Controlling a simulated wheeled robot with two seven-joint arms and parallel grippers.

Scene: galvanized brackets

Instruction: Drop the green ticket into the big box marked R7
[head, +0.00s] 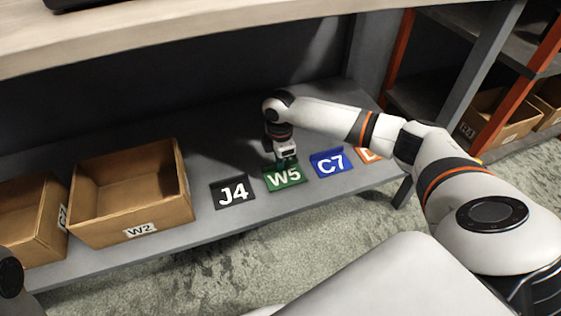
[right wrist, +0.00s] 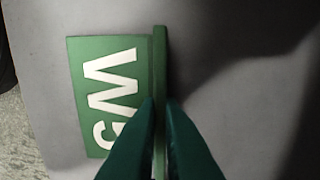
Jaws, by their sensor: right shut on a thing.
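The green ticket (head: 285,178) is an angled bracket marked W5 in white. It sits on the grey shelf between the black J4 bracket and the blue C7 bracket. My right gripper (head: 286,160) comes down on it from above and is shut on its upright back edge. In the right wrist view the two dark green fingertips (right wrist: 160,105) pinch that thin edge, and the marked face of the ticket (right wrist: 105,85) lies to the left. No box marked R7 can be read in these views. My left gripper is not in view.
The black J4 bracket (head: 232,192), blue C7 bracket (head: 331,162) and a partly hidden orange bracket (head: 369,154) stand on the grey shelf (head: 235,222). A cardboard box marked W2 (head: 150,229) and another box (head: 30,251) are left. More boxes (head: 483,130) stand in the right-hand rack.

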